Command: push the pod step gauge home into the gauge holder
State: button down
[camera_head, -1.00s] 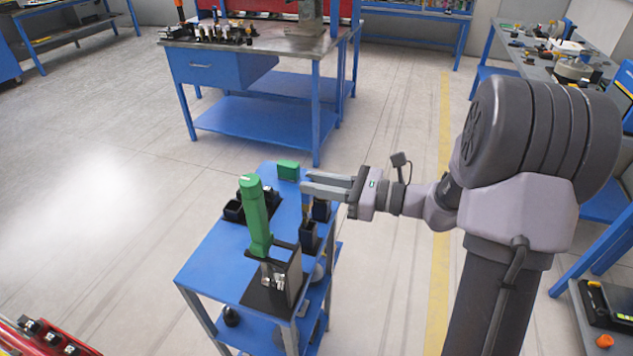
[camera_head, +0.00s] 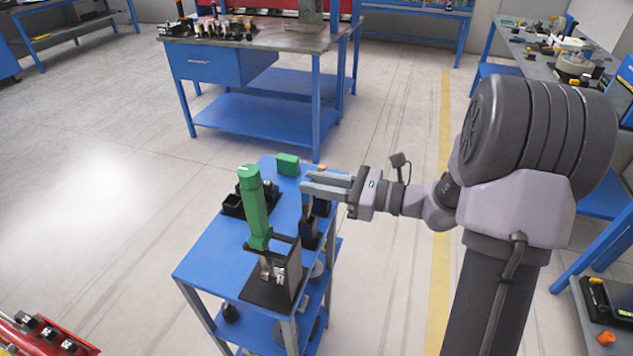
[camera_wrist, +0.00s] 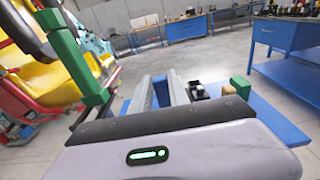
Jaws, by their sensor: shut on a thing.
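My gripper (camera_head: 304,184) reaches in from the right over the blue cart, its fingers nearly level. It is shut on a narrow piece, which I take to be the pod step gauge (camera_head: 305,211); its brownish part shows just under the fingertips. Most of it is hidden by the fingers. Below it is a small dark holder (camera_head: 310,235) on the cart top, which I take to be the gauge holder. The piece seems in line with the holder; how deep it sits I cannot tell. In the wrist view the fingers (camera_wrist: 160,90) point away over the cart.
A tall green-handled tool (camera_head: 256,208) stands in a black and metal stand at the cart's near end. A black tray (camera_head: 232,208) and green block (camera_head: 287,164) lie beyond. A tan-topped piece (camera_head: 322,168) stands just behind my fingers. The cart's left side (camera_head: 212,250) is clear.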

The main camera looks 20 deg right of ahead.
jog(key=shift+f+b, duration=1.5)
jog(key=shift+f, duration=0.65)
jog(key=shift+c, duration=1.9)
grip_release()
send_near(311, 197)
jog(key=shift+x, duration=0.9)
jog(key=shift+d, duration=0.1)
